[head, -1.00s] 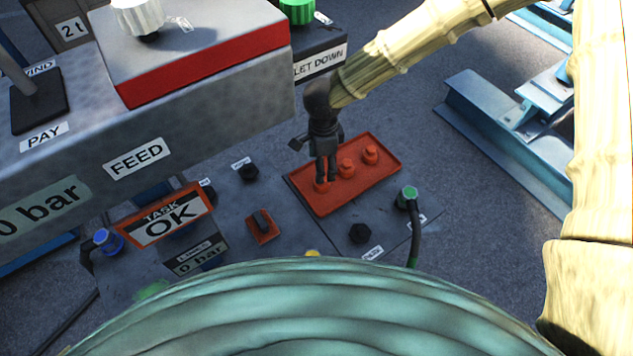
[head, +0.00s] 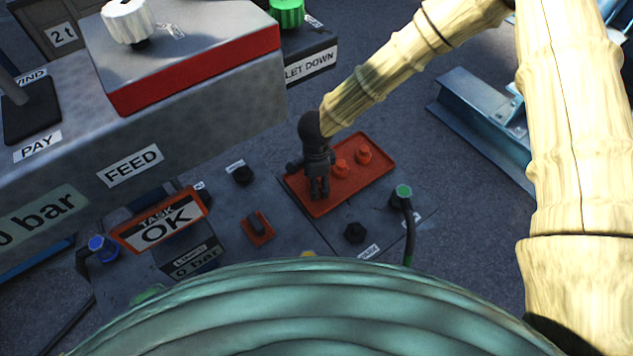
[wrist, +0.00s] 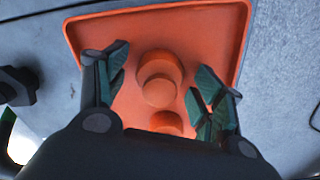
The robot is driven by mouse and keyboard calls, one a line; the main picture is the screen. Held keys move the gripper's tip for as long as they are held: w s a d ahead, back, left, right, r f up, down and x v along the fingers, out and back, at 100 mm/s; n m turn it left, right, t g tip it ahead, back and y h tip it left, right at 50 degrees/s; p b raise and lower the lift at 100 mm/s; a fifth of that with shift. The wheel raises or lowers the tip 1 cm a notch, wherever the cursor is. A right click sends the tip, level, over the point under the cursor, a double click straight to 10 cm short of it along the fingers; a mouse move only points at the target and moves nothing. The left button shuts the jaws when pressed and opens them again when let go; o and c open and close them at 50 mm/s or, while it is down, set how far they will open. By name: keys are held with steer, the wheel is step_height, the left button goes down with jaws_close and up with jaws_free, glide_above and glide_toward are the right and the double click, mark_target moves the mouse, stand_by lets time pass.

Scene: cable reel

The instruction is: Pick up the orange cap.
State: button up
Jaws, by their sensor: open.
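An orange tray (head: 383,172) lies on the grey panel in the head view and also shows in the wrist view (wrist: 228,28). Two orange caps stand on it in the head view, one in the middle (head: 341,169) and one at the far right (head: 363,155). My gripper (head: 318,194) is over the left end of the tray and hides what is there. In the wrist view my gripper (wrist: 160,72) is open, with its dark green fingers either side of one orange cap (wrist: 158,78). A second orange cap (wrist: 166,122) is closer to the palm, partly hidden by it.
A black knob (head: 354,233) and a green-topped plug with a cable (head: 403,193) stand near the tray. A small orange switch plate (head: 257,229) and the TASK OK sign (head: 162,221) are to the left. The large grey FEED console (head: 190,140) rises behind them.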

steer(key=c, duration=1.1)
